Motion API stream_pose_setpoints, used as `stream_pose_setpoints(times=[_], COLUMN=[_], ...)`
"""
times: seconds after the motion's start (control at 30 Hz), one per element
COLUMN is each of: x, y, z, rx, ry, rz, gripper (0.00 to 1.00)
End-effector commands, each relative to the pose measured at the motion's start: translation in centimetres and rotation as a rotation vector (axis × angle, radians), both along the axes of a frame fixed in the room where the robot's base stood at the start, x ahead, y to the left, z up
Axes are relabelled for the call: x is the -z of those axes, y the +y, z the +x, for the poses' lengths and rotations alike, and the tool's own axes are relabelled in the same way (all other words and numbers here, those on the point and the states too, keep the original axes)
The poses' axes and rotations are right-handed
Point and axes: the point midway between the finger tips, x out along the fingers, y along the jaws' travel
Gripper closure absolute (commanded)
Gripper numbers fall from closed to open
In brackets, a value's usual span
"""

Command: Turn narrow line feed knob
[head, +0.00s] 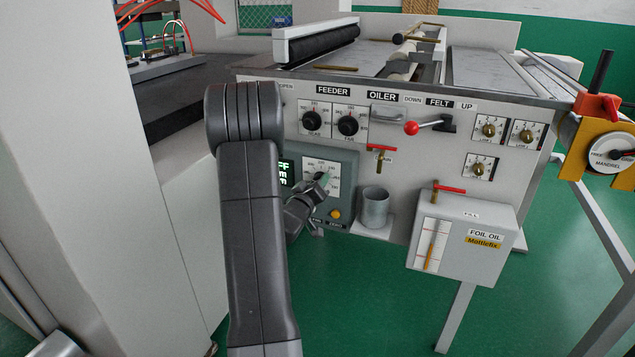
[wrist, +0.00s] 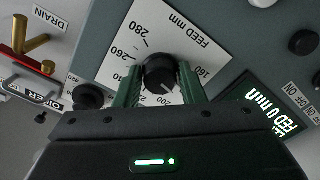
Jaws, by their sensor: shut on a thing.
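The black feed knob (wrist: 159,73) sits on a white dial plate (wrist: 180,30) marked "FEED mm" in the wrist view. My gripper (wrist: 160,84) has its green fingers on either side of the knob and is shut on it. A small light mark shows on the knob's lower right, near the 200 label. I cannot tell its exact setting. In the head view the dial plate (head: 335,168) is on a grey-green control box, and my gripper (head: 322,180) reaches it and hides most of the knob.
A lit green display (wrist: 268,113) beside the dial reads "FED 0 mm". Two feeder knobs (head: 312,120) (head: 348,124) are above the box. A yellow button (head: 335,213) is below the dial.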

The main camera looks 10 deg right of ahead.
Motion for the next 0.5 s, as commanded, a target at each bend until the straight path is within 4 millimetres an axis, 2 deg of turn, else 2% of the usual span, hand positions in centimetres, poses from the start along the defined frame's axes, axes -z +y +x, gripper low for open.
stream_pose_setpoints(times=[0.43, 0.47, 0.5], x=[0.02, 0.02, 0.02], y=[0.04, 0.04, 0.04], z=[0.01, 0.01, 0.01], rx=[-0.001, -0.001, -0.001], ry=[0.005, 0.005, 0.005], rz=[-0.008, -0.008, -0.008], gripper=[0.87, 0.58, 0.50])
